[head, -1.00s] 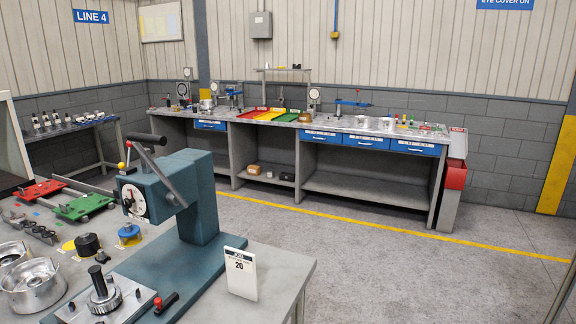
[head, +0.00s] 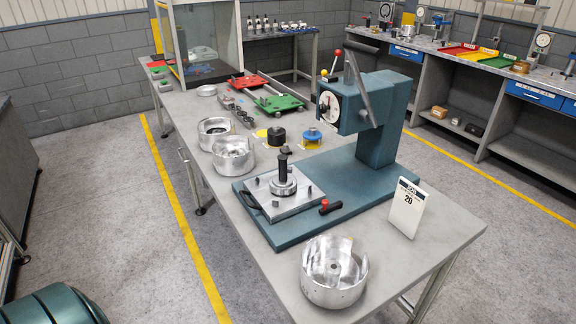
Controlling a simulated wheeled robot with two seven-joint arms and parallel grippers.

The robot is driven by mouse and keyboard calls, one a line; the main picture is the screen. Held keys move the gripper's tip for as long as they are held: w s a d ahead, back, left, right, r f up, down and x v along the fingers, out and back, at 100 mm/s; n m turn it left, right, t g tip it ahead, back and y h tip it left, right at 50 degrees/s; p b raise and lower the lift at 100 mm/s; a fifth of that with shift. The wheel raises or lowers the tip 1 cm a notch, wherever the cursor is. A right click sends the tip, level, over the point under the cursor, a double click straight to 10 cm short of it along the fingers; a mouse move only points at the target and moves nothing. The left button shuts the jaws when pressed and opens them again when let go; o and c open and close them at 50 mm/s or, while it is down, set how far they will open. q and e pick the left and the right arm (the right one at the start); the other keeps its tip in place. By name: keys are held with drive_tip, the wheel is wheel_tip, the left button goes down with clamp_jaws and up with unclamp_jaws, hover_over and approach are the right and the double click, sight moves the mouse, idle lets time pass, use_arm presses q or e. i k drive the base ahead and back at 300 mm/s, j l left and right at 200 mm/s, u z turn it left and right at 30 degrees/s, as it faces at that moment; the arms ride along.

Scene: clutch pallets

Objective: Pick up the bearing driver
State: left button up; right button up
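No thing in view is labelled as the bearing driver, and I cannot tell for certain which one it is. A round metal tool with an upright black handle (head: 283,176) stands on the square metal plate (head: 300,203) of the teal press (head: 378,135). Behind it on the bench (head: 262,261), a short black round piece (head: 276,136) and a blue round piece (head: 312,138) sit on yellow spots. Neither of my grippers is in view.
Silver drums stand at the bench's front (head: 334,272) and left edge (head: 233,155). A white card marked 20 (head: 407,208) stands at right. Red (head: 246,82) and green (head: 279,104) fixtures and a glass-fronted cabinet (head: 206,40) are farther back.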

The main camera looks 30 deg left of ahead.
sight(283, 180)
drive_tip(key=u, duration=1.3)
drive_tip(key=i+l+u, duration=0.1)
drive_tip(key=l, duration=0.45)
drive_tip(key=i+l+u, duration=0.1)
drive_tip(key=l, duration=0.5)
drive_tip(key=i+l+u, duration=0.1)
drive_tip(key=l, duration=0.5)
drive_tip(key=i+l, duration=0.15)
drive_tip(key=l, duration=0.45)
drive_tip(key=i+u, duration=0.05)
